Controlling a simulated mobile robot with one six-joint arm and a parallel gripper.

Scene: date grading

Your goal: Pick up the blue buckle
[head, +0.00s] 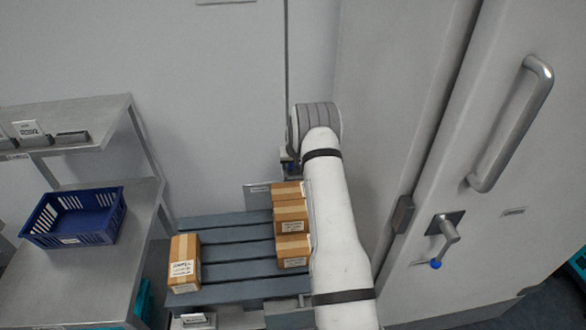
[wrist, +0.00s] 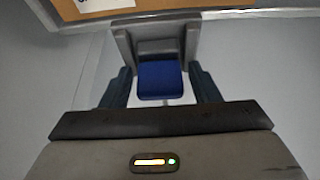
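The blue buckle (wrist: 160,82) shows in the wrist view as a blue block with a dark grey upper part. It sits inside a grey U-shaped holder (wrist: 124,42) whose walls stand on both sides of it. My gripper (wrist: 160,72) is open, with one dark finger to the left of the buckle and one to the right. Gaps show between each finger and the blue block. I cannot tell how far the fingertips reach along it. In the head view my white arm hides most of the gripper and the buckle.
A slatted grey pallet (head: 235,247) holds several cardboard boxes, one box (head: 185,263) at its left. A steel shelf unit (head: 85,265) with a blue basket (head: 72,238) stands left. A white door with a long handle (head: 513,122) is close on the right.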

